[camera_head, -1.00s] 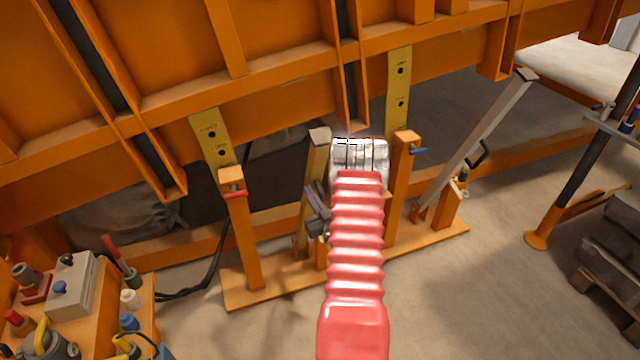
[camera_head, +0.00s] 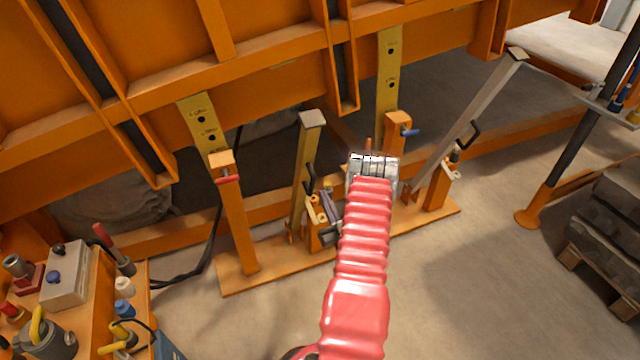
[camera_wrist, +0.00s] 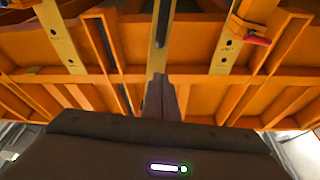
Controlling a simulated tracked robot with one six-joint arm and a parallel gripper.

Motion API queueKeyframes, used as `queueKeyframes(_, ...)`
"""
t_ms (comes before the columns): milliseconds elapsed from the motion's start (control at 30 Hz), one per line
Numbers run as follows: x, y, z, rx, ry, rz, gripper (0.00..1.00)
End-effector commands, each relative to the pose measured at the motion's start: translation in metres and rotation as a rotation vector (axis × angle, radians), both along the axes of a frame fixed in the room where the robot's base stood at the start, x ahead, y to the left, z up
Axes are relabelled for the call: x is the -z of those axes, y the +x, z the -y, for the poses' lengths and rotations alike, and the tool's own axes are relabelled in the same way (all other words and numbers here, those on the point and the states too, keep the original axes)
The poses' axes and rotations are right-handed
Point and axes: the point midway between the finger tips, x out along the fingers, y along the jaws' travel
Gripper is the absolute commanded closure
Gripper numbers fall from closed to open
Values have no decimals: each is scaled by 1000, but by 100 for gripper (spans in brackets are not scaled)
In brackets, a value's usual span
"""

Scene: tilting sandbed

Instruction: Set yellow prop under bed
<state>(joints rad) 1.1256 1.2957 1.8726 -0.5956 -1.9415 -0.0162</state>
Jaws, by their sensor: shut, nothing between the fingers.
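The yellow prop (camera_head: 301,175) stands nearly upright under the orange bed (camera_head: 265,95), with a grey head plate and a black handle. In the head view, dark space shows between its head and the bed's lower edge. Its foot is near the orange floor frame, partly hidden by fittings. In the wrist view, the shut, empty fingers (camera_wrist: 162,97) point up towards the bed's underside.
A grey prop (camera_head: 465,125) leans at the right. Orange posts with a red lever (camera_head: 228,179) and a blue lever (camera_head: 410,132) flank the yellow prop. A tool cart (camera_head: 85,310) is at lower left, a loaded pallet (camera_head: 605,250) at right. The front floor is clear.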

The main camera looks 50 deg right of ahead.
Motion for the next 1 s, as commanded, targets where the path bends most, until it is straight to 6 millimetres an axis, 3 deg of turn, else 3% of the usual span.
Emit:
queueKeyframes(800, -41, 94, 55, -1, -2, 2, 100)
queueKeyframes(1000, -46, 108, 63, -1, -1, 1, 100)
